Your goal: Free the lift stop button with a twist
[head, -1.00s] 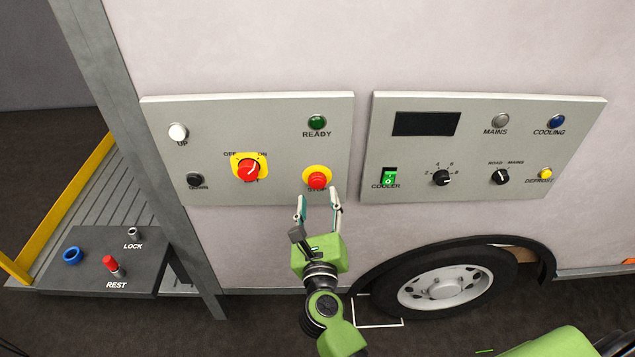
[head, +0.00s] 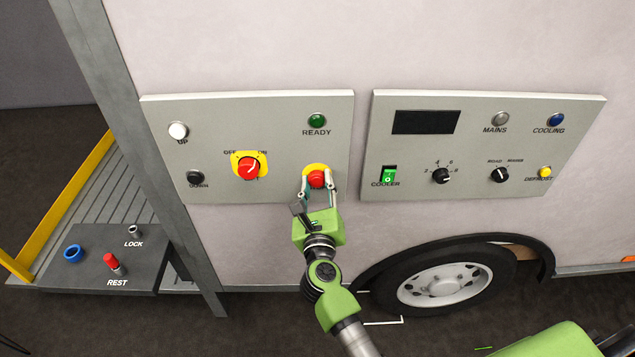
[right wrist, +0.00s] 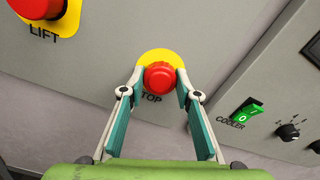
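The red stop button (head: 316,179) sits on a yellow disc at the lower right of the left grey panel (head: 215,110). It also shows in the right wrist view (right wrist: 160,77), where its STOP label is partly hidden. My right gripper (head: 318,187) is open, with one finger on each side of the button. In the right wrist view the fingertips (right wrist: 155,93) flank the button's lower part, and gaps seem to show between them and the red cap. I cannot tell if either finger touches it. My left gripper is not in view.
A red LIFT rotary switch (head: 247,168) on a yellow plate is left of the button. A green READY lamp (head: 317,121) is above it. The cooler panel (head: 480,110) is to the right. A wheel (head: 445,283) and a dark rest shelf (head: 140,265) are below.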

